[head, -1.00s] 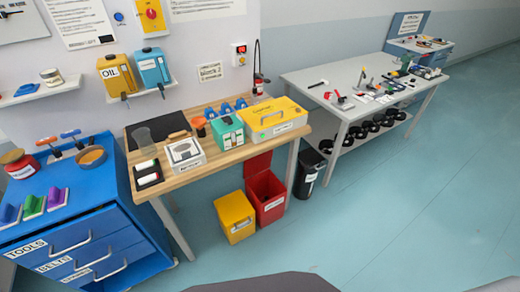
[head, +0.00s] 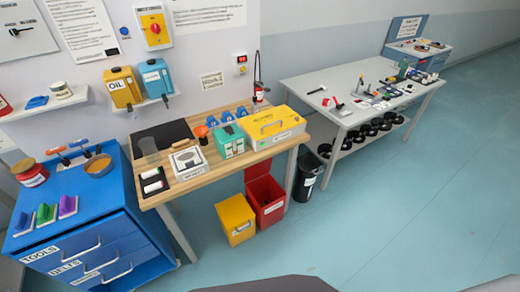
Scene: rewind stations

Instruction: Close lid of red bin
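The red bin (head: 270,211) stands on the floor under the right end of the wooden bench. Its red lid (head: 258,166) is up, tilted back against the rear, and the dark inside shows. A label is on its front. Neither of my grippers shows in the head view. Only a dark grey part of my own body shows at the bottom edge.
A yellow bin (head: 235,213) stands directly left of the red bin, and a black bin (head: 307,177) stands to its right by a bench leg. The blue floor (head: 370,225) in front is clear.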

